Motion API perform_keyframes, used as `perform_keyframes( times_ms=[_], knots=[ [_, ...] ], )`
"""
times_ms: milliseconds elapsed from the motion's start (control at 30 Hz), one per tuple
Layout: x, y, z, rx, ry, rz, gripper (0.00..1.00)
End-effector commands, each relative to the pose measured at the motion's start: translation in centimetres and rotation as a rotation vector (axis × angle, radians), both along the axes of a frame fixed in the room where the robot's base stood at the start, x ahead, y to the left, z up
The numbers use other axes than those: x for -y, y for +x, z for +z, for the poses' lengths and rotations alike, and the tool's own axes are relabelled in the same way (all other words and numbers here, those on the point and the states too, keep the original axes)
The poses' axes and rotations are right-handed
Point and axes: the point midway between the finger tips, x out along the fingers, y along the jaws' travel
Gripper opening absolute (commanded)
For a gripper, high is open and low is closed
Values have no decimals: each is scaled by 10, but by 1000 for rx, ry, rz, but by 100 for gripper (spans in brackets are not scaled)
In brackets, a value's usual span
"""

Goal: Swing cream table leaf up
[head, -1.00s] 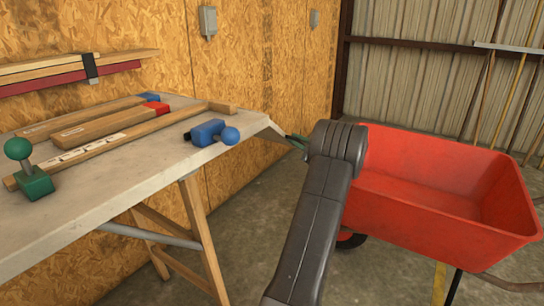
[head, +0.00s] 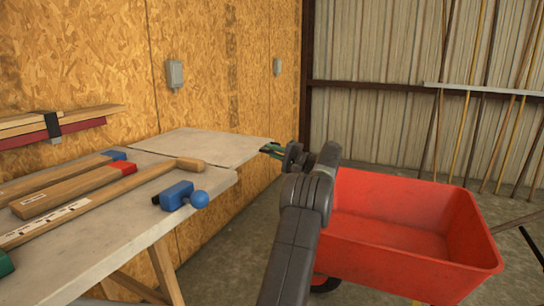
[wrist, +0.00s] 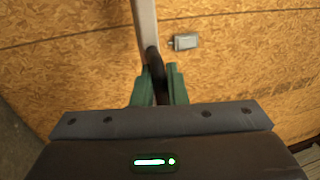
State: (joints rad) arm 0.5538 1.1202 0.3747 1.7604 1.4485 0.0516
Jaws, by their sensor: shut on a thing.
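The cream table leaf (head: 205,146) extends from the far end of the cream work table (head: 110,232), roughly level with its top. A seam shows between them. I cannot tell if the leaf is exactly flush. My gripper (head: 271,150) has green fingers and is shut at the leaf's outer right edge. In the wrist view the leaf (wrist: 144,22) shows edge-on as a narrow pale strip. There, my gripper's fingers (wrist: 158,88) close around a dark piece at its end. The underside and any support of the leaf are hidden.
A blue clamp-like tool with a ball knob (head: 178,196) sits near the table's edge by the leaf. Wooden bars (head: 75,190) and a long-handled tool (head: 110,204) lie on the table. A red wheelbarrow (head: 405,230) stands close right of my arm. An OSB wall (head: 225,70) runs behind.

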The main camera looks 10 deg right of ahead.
Motion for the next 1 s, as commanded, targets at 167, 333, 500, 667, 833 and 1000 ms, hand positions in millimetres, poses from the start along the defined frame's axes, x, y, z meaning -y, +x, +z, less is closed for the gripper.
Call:
perform_keyframes(
  times_ms=[167, 333, 500, 667, 833, 1000],
  knots=[
    [-1, 0, 2, 15, -13, 3, 0],
    [-1, 0, 4, 20, -15, 3, 0],
    [-1, 0, 5, 21, -15, 3, 0],
    [-1, 0, 6, 21, -15, 2, 31],
    [-1, 0, 4, 19, -15, 1, 31],
    [5, -4, 3, 17, -15, 1, 31]
  ],
)
